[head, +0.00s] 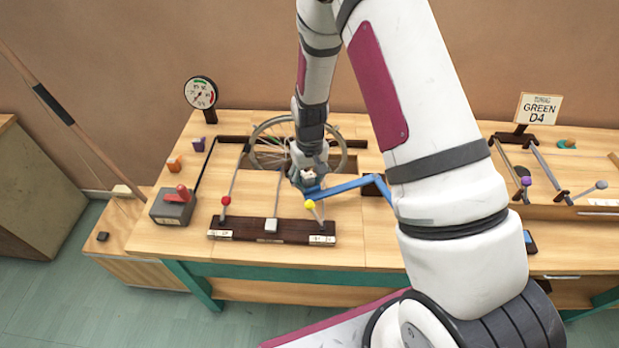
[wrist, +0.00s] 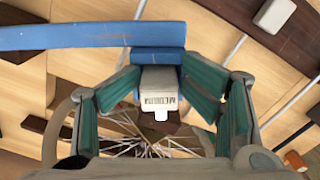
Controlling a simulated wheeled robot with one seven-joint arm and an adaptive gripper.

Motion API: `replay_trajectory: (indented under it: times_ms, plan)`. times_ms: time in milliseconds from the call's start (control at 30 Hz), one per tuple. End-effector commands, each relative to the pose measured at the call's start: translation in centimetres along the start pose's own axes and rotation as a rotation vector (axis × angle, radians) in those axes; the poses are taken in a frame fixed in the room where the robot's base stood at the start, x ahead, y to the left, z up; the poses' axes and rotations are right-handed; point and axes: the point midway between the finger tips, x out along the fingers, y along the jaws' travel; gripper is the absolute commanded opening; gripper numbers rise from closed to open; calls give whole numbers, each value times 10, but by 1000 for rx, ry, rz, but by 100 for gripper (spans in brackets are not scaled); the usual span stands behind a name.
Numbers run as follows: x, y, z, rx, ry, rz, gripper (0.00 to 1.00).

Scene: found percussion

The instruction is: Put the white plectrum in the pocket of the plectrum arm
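The white plectrum (wrist: 160,80) is a small block with a "MEDIUM" label and a narrow white tip. In the head view it shows as a pale spot (head: 308,175) under my wrist. My gripper (wrist: 160,84) has its green-padded fingers against the block's two sides. The blue plectrum arm (wrist: 70,37) comes in from the left in the wrist view, and its blue end block (wrist: 158,56) is right at the plectrum. In the head view the blue arm (head: 345,187) runs right from my gripper (head: 306,178). The pocket's opening is hidden; I cannot tell how deep the plectrum sits.
A spoked wheel (head: 265,150) stands just behind my gripper. A dark rail (head: 270,232) with red (head: 225,200) and yellow (head: 310,204) knobbed levers lies in front. A grey box with a red lever (head: 175,206) is at left. My arm hides much of the bench's middle right.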

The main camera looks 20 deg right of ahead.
Motion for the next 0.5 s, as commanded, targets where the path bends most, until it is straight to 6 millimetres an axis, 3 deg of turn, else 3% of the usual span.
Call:
replay_trajectory:
  times_ms: [333,500]
  plan:
    - [-2,2,1,3,-2,2,50]
    - [-18,2,-1,2,4,2,50]
